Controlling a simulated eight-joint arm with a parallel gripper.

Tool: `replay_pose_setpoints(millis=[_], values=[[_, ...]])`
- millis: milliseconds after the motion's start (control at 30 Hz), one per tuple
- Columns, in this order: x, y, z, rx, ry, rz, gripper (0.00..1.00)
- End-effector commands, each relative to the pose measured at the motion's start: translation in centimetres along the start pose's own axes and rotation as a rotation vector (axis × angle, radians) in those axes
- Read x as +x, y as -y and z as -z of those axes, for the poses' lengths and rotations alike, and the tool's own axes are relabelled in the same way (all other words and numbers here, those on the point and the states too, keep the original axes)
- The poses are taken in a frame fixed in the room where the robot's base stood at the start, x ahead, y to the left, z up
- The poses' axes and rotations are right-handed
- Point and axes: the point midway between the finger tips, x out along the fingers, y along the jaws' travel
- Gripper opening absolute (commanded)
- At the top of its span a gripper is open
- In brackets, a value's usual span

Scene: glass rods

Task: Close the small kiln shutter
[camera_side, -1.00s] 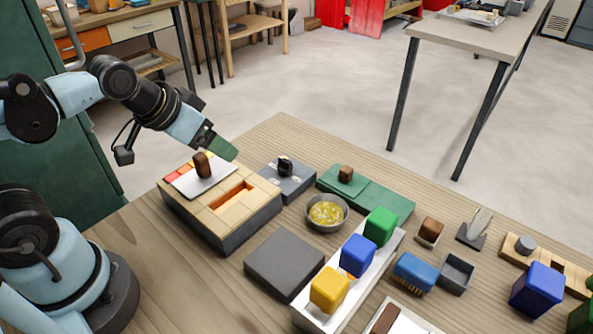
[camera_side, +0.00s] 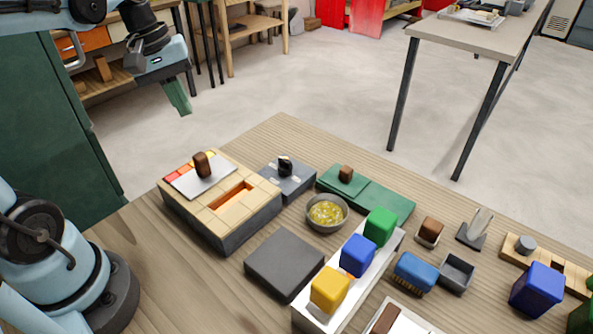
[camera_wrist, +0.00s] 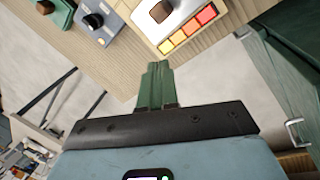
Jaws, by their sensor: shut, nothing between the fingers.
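The small kiln (camera_side: 228,232) is a block of tan bricks on a dark base at the left of the bench. Its shutter (camera_side: 205,177) is a pale metal plate with a brown knob (camera_side: 202,163), lying on the kiln top towards the back left. A slot glowing orange (camera_side: 230,194) shows uncovered in front of the plate. My gripper (camera_side: 181,97) has green fingers, shut and empty, raised well above and behind the kiln, apart from it. In the wrist view the green fingers (camera_wrist: 155,75) are together, with the shutter knob (camera_wrist: 160,12) at the top edge.
Red to yellow tiles (camera_wrist: 188,30) line the kiln's back edge. Right of the kiln stand a grey block with a black knob (camera_side: 287,178), a green board (camera_side: 370,196), a bowl of yellow bits (camera_side: 327,213) and a dark slab (camera_side: 284,262). Coloured blocks stand in a white tray (camera_side: 350,295).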

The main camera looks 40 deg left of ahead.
Motion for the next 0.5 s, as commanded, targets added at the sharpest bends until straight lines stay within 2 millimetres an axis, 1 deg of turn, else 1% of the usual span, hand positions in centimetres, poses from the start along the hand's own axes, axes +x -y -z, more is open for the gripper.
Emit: replay_pose_setpoints(millis=[33,100,200,333,433,500], values=[[-0.7,0.6,1.4,-0.122,0.05,0.014,0.0],[-1.5,1.3,2.6,-0.268,0.119,0.033,0.0],[-2.4,2.2,3.9,-0.433,0.198,0.058,0.0],[-3.2,3.0,4.9,-0.559,0.263,0.08,0.0],[-3.3,3.3,5.1,-0.598,0.284,0.087,0.0],[-3.0,3.3,5.0,-0.604,0.288,0.089,0.0]])
